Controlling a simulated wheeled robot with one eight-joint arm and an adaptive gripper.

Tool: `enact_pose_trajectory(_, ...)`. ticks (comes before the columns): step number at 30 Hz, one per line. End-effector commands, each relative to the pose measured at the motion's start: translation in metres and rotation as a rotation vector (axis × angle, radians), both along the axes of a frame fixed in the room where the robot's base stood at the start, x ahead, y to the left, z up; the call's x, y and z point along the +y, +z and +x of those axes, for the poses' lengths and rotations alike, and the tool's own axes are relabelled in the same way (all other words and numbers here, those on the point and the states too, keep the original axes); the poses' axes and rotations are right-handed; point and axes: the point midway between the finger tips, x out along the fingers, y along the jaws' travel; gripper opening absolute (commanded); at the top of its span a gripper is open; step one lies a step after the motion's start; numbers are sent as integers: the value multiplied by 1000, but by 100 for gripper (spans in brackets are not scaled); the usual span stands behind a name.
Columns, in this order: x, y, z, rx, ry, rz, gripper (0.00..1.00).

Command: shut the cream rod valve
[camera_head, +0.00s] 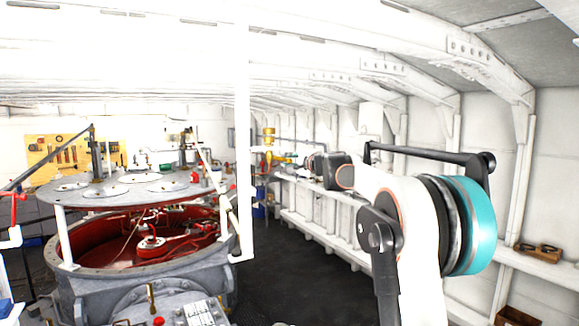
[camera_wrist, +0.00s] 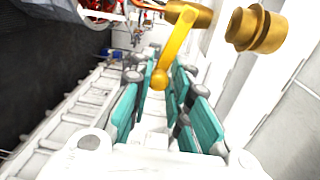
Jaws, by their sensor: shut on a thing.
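The valve's rod handle (camera_wrist: 174,48) looks yellow in the wrist view, with a round knob at its lower end. It runs up to a brass valve body (camera_wrist: 190,14) and is tilted, neither level nor upright. My gripper (camera_wrist: 160,82) has its teal finger pads on either side of the knob end and is shut on the rod. The pads hide part of the contact. In the head view my gripper (camera_head: 303,162) is small and far off, beside brass and yellow fittings (camera_head: 269,134) by the right wall. I cannot make out the rod's angle there.
A second brass fitting (camera_wrist: 257,30) stands close to the right of the rod. A white ledge (camera_head: 320,232) runs along the right wall below my arm. A big grey drum with a red inside (camera_head: 95,268) stands at the left. The dark floor (camera_head: 300,285) between is clear.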

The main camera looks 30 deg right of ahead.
Motion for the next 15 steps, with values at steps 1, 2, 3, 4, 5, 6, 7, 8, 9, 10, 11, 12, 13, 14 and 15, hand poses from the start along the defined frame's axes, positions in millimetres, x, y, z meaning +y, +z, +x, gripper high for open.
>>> enact_pose_trajectory(1,2,0,0,1,5,-40,0)
enact_pose_trajectory(2,2,2,0,1,5,-60,0)
enact_pose_trajectory(3,1,3,0,0,5,-84,0)
enact_pose_trajectory(4,1,4,0,-1,5,-102,0)
enact_pose_trajectory(5,1,5,0,-2,6,-118,0)
enact_pose_trajectory(6,1,6,0,-3,6,-138,0)
enact_pose_trajectory(7,1,7,0,-2,6,-152,0)
enact_pose_trajectory(8,1,8,0,-3,6,-164,0)
enact_pose_trajectory(9,1,8,0,-4,6,-179,0)
enact_pose_trajectory(10,1,9,0,-4,6,-190,0)
enact_pose_trajectory(11,1,9,0,-4,6,-198,0)
enact_pose_trajectory(12,1,10,0,-5,6,-209,0)
enact_pose_trajectory(13,1,10,0,-5,7,-216,0)
enact_pose_trajectory(14,1,11,0,-5,6,-222,0)
enact_pose_trajectory(15,1,11,0,-6,6,-228,0)
